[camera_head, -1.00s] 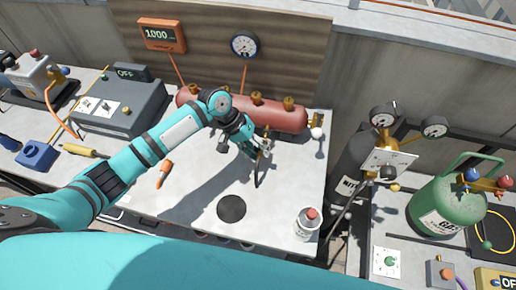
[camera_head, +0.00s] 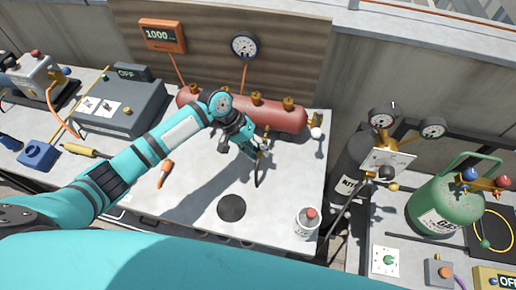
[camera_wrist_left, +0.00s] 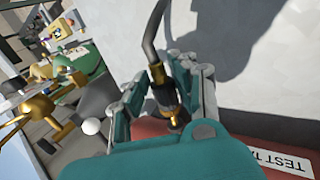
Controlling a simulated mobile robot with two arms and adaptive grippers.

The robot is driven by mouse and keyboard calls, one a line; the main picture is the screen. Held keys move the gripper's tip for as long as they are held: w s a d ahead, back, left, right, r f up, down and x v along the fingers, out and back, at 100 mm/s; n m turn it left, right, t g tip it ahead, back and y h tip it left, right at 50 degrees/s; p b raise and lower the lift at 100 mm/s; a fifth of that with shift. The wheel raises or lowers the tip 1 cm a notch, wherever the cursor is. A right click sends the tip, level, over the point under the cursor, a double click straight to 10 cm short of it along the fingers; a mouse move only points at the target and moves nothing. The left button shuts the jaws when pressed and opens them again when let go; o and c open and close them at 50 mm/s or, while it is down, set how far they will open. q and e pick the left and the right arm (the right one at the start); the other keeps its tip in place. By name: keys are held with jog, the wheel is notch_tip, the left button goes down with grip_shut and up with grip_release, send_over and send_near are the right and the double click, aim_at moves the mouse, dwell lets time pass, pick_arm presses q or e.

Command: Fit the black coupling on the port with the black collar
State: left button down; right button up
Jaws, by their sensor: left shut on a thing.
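My left gripper (camera_head: 262,147) is shut on the black coupling, just in front of the red tank (camera_head: 285,118). In the left wrist view the coupling (camera_wrist_left: 163,92) sits between the fingers, with a black band, brass parts and a dark hose (camera_wrist_left: 150,42) leading away. In the head view the hose (camera_head: 257,175) hangs below the gripper. The tank carries several brass ports on top, one of them a port (camera_head: 288,103) right of the gripper. I cannot make out which port has the black collar, nor whether the coupling touches one. My right gripper is out of view.
A round black pad (camera_head: 231,207), an orange-handled tool (camera_head: 166,173) and a white can with a red cap (camera_head: 306,221) are on the bench (camera_head: 280,195). A gauge (camera_head: 244,45) hangs behind the tank. A gauge manifold (camera_head: 385,160) and green cylinder (camera_head: 445,200) stand right.

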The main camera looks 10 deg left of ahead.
pick_arm(q)
jog(key=shift+w, duration=0.55)
dwell(0.4)
jog(key=shift+w+b, duration=0.35)
jog(key=shift+w, duration=0.5)
dwell(1.1)
jog(key=c, duration=1)
grip_release()
